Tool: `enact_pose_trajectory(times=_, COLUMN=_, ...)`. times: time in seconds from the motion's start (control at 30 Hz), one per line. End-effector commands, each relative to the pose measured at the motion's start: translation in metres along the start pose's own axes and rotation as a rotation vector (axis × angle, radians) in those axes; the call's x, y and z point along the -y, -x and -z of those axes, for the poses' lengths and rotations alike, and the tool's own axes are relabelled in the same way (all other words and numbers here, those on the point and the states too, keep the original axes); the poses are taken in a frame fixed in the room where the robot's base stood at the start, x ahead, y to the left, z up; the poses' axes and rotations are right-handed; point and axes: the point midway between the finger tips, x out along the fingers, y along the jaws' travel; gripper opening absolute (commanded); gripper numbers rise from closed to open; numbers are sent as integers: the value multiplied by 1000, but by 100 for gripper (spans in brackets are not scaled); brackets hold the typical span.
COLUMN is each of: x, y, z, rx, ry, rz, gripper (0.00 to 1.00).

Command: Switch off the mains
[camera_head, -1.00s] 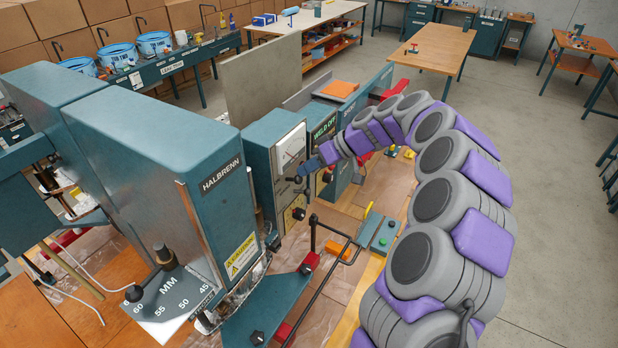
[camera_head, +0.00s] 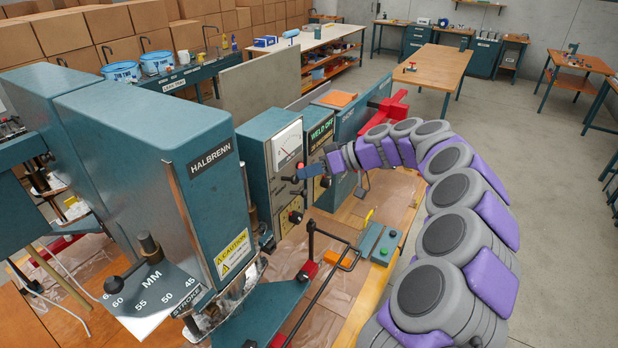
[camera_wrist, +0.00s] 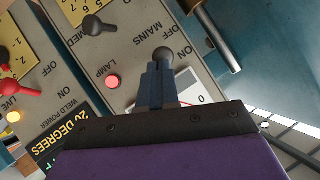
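The mains switch has a dark, round-ended lever (camera_wrist: 162,53) beside the MAINS, ON and OFF lettering, which reads upside down in the wrist view. My gripper (camera_wrist: 156,72) has its narrow blue fingers together right at this lever. They seem to touch it; the contact is partly hidden. In the head view my gripper (camera_head: 302,173) is at the front of the teal control cabinet (camera_head: 254,150), just below the white meter (camera_head: 287,146). The lamp (camera_wrist: 112,82) beside the switch glows pinkish red.
A metal rod (camera_wrist: 218,38) stands close by. The large HALBRENN machine (camera_head: 150,150) is at left. A bent black bar (camera_head: 335,255) rises in front of the cabinet.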

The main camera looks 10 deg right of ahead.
Motion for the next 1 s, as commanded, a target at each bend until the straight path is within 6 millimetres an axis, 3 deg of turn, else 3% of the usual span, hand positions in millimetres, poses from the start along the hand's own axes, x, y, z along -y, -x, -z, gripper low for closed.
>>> enact_pose_trajectory(times=1.0, x=-4, y=-4, z=-13, rx=-153, ry=55, rz=56, gripper=0)
